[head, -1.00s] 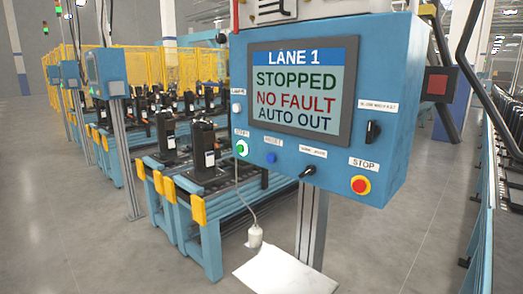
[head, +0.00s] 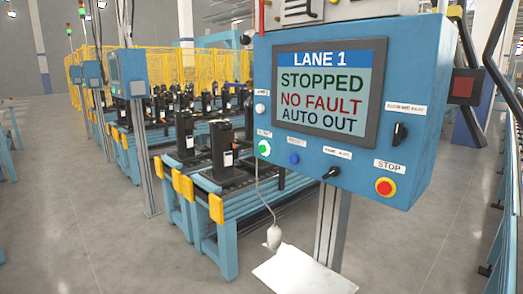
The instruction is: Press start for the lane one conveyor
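The blue lane 1 control box (head: 349,187) stands at centre right on a grey post (head: 331,235). Its screen (head: 325,98) reads "LANE 1, STOPPED, NO FAULT, AUTO OUT". The green start button (head: 264,148) is at the lower left of the box face, under a small label. A blue button (head: 294,158), a black switch (head: 331,173) and a red stop button on yellow (head: 385,187) sit to its right. The lane conveyor (head: 222,185) behind carries black compressors (head: 222,147). Neither of my grippers is in view.
More control boxes (head: 128,72) stand at left. Yellow fencing (head: 200,66) is behind. The grey floor (head: 110,255) at front left is clear.

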